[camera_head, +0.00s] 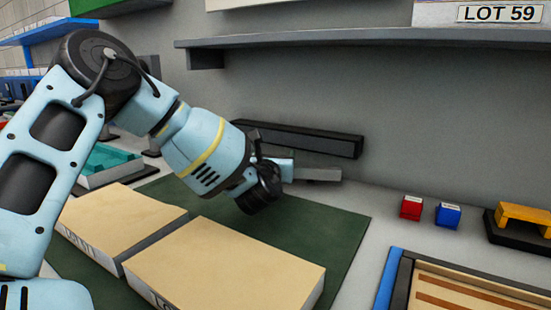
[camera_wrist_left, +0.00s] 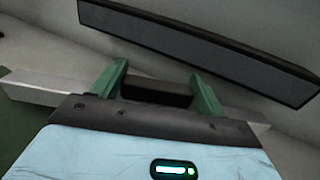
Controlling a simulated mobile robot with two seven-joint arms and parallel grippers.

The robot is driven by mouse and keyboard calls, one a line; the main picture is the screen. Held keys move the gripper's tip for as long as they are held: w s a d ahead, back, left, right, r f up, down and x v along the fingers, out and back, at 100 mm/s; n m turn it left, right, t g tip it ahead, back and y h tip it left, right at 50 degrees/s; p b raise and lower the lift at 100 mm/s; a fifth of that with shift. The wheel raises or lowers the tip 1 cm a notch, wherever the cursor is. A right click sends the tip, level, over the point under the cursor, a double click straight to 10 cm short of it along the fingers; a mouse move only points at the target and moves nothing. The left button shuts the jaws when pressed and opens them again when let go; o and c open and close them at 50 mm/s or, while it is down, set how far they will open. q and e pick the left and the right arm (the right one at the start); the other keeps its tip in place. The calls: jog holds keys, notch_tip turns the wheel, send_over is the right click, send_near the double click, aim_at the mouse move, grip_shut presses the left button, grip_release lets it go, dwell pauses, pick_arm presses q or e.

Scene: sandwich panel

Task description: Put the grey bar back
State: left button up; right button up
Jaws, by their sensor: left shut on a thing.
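The grey bar (camera_head: 318,174) shows in the head view just beyond my left gripper (camera_head: 288,167), in front of the back wall. In the left wrist view the bar (camera_wrist_left: 38,90) runs across behind the gripper (camera_wrist_left: 160,80), its ends showing on both sides. My left gripper is shut on it; a dark block, perhaps its grip, shows between the green fingers. A long dark holder-like piece (camera_head: 310,140) lies along the wall behind the bar, also in the left wrist view (camera_wrist_left: 200,42). The bar looks apart from it. My right gripper is out of view.
Two pale-topped boxes (camera_head: 225,265) lie on the green mat (camera_head: 345,225) below my left arm. A red block (camera_head: 411,208), a blue block (camera_head: 448,215) and a yellow piece on a black base (camera_head: 522,216) stand right. A shelf (camera_head: 400,38) overhangs the back.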

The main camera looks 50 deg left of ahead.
pick_arm(q)
jog(key=x, duration=0.2)
jog(key=shift+w+a+r, duration=0.1)
jog(key=shift+w+a, duration=0.05)
jog(key=shift+w, duration=0.1)
jog(key=shift+w+a+f, duration=0.15)
jog(key=shift+f, duration=0.4)
jog(key=shift+f+b, duration=0.1)
jog(key=shift+b, duration=0.2)
jog(key=o, duration=1.8)
jog(key=shift+f, duration=0.1)
